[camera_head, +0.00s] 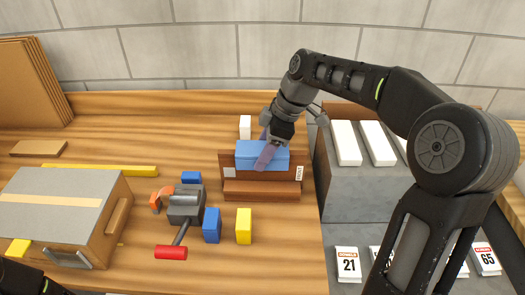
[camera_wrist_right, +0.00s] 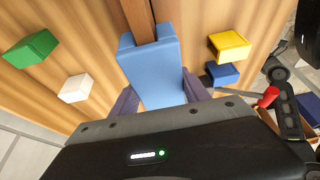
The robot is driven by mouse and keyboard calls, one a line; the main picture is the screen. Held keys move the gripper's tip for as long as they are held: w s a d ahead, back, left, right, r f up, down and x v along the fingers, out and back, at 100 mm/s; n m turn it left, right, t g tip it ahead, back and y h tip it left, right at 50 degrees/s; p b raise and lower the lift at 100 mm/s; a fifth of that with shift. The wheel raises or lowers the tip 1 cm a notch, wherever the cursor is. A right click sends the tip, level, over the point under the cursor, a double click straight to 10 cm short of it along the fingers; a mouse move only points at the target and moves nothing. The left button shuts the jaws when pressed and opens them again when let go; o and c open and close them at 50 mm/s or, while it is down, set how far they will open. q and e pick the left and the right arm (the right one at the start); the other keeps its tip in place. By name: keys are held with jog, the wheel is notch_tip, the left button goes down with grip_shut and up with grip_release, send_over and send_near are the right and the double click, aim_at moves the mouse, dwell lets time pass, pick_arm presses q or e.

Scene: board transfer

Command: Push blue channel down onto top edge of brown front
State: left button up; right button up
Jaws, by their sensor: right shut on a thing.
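The blue channel (camera_head: 247,148) lies along the upper part of the brown front (camera_head: 283,187), an upright board with white labels near both ends. My right gripper (camera_head: 268,148) is shut on the blue channel, with its purple fingers on either side of it. In the right wrist view the blue channel (camera_wrist_right: 152,70) lies between the fingers, and the brown front's edge (camera_wrist_right: 139,18) runs into its far end. Whether the channel is fully seated on that edge cannot be told. My left gripper is out of view; only a dark part of my left arm shows at bottom left.
A grey clamp-like tool with a red handle (camera_head: 171,252) stands left of the front, near blue blocks (camera_head: 212,226) and a yellow block (camera_head: 244,226). A white block (camera_head: 245,127) stands behind. A grey-topped box (camera_head: 65,205) is at left. A grey rack (camera_head: 345,193) is at right.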

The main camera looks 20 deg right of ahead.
jog(key=shift+f, duration=0.1)
dwell(0.4)
jog(key=o, duration=1.4)
jog(key=v, duration=0.7)
jog(key=shift+d+r+b, duration=0.1)
jog(key=shift+r+b, duration=0.25)
jog(key=shift+r, duration=0.05)
